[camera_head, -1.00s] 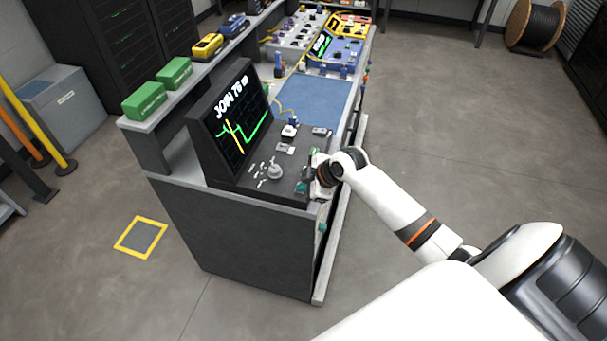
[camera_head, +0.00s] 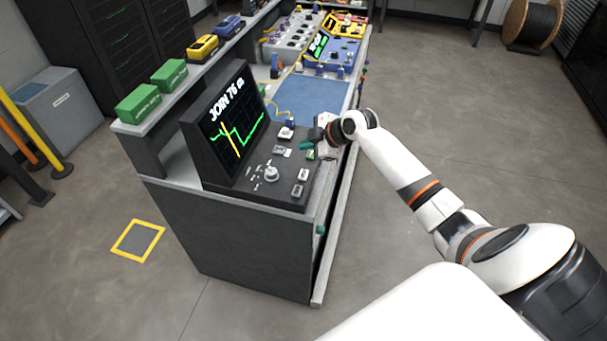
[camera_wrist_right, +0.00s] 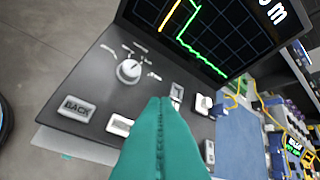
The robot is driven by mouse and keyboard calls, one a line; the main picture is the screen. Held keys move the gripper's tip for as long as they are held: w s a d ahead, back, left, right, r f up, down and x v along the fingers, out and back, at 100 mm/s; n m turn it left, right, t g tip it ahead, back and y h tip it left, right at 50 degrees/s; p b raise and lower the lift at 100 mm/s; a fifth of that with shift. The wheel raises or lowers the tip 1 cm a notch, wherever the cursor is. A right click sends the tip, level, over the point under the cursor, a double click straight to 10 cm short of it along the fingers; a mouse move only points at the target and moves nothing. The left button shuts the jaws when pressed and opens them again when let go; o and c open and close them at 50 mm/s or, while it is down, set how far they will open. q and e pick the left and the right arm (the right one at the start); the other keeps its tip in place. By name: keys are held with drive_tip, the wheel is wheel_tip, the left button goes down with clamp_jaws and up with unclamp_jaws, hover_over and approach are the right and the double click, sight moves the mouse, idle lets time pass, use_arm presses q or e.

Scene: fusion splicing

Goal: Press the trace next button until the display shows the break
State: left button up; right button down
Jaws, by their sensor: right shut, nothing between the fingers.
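The dark console (camera_head: 250,176) stands at the near end of the bench. Its display (camera_head: 236,117) reads "JOIN 76 m" over a green trace with a yellow vertical marker; part of it shows in the wrist view (camera_wrist_right: 205,30). Light buttons and a knob (camera_head: 271,174) sit on its panel. In the wrist view a button reads BACK (camera_wrist_right: 76,108); the pale button beside it (camera_wrist_right: 120,125) has no readable label. My right gripper (camera_head: 306,146) is shut and empty above the panel's far right part. Its teal fingers (camera_wrist_right: 160,105) hide part of the panel. My left gripper is out of view.
A blue mat (camera_head: 308,100) lies beyond the console, with a yellow cable near it. Green boxes (camera_head: 138,103) stand on the raised shelf at left. Further instruments (camera_head: 332,48) stand at the bench's far end.

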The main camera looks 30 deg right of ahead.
sight(307, 176)
drive_tip(key=shift+f+b, duration=3.15)
drive_tip(key=shift+f, duration=1.1)
drive_tip(key=shift+f+b, duration=0.3)
drive_tip(key=shift+f, duration=0.1)
drive_tip(key=shift+f+b, duration=0.4)
drive_tip(key=shift+f, duration=0.1)
drive_tip(key=shift+r, duration=0.1)
drive_tip(key=shift+r+p, duration=0.7)
drive_tip(key=shift+r, duration=0.15)
drive_tip(key=shift+r, duration=0.1)
wheel_tip(307, 176, up, 5)
drive_tip(key=p, duration=0.4)
